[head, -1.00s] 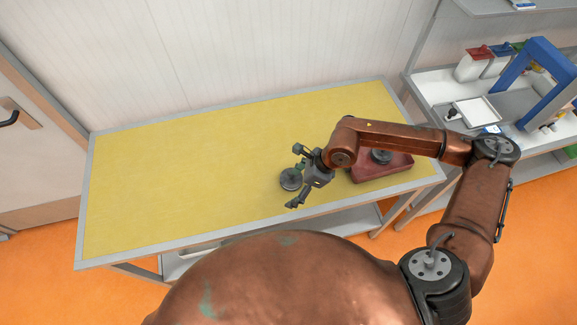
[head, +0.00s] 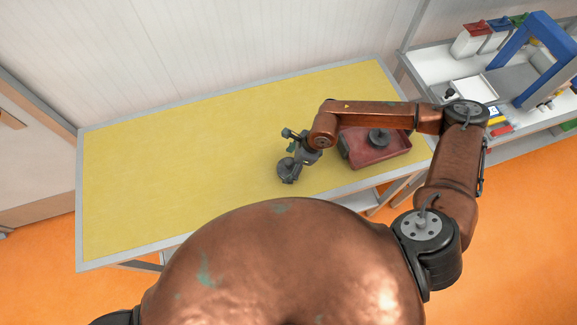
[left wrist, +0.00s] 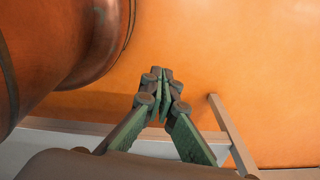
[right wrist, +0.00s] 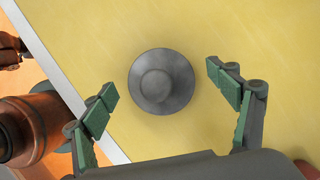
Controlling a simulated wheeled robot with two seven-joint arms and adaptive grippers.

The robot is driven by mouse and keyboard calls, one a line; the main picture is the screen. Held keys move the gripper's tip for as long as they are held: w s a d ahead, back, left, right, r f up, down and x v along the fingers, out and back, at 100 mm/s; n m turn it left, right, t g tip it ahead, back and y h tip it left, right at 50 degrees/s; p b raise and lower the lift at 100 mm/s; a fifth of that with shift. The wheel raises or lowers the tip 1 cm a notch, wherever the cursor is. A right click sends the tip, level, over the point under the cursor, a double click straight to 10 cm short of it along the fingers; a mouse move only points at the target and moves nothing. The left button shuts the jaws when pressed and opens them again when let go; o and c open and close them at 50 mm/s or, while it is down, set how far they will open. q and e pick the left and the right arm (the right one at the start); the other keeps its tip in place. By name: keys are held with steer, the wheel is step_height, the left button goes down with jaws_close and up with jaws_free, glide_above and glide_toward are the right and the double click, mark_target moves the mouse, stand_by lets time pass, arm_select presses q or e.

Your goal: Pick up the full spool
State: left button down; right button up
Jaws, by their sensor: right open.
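A round dark grey spool (head: 285,167) stands on the yellow table top, left of the red tray. In the right wrist view the same spool (right wrist: 165,82) is seen from above, with a round raised middle. My right gripper (right wrist: 160,84) is open, with one green-padded finger on each side of the spool and visible gaps to both. In the head view the right gripper (head: 290,157) partly covers it. A second dark spool (head: 378,137) sits in the red tray. I cannot tell which is full. My left gripper (left wrist: 162,92) is shut and empty above the orange floor.
The red tray (head: 362,157) lies under my right forearm at the table's right end. The yellow table top (head: 170,165) is clear to the left. A grey side bench (head: 437,77) with bins and a blue frame (head: 549,40) stands at right.

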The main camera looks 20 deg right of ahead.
steer(key=shift+a+f, duration=0.1)
steer(key=shift+f, duration=0.2)
steer(key=c, duration=1.2)
arm_select(q)
steer(key=shift+w, duration=0.65)
arm_select(e)
steer(key=shift+c, duration=0.8)
steer(key=shift+r, duration=0.1)
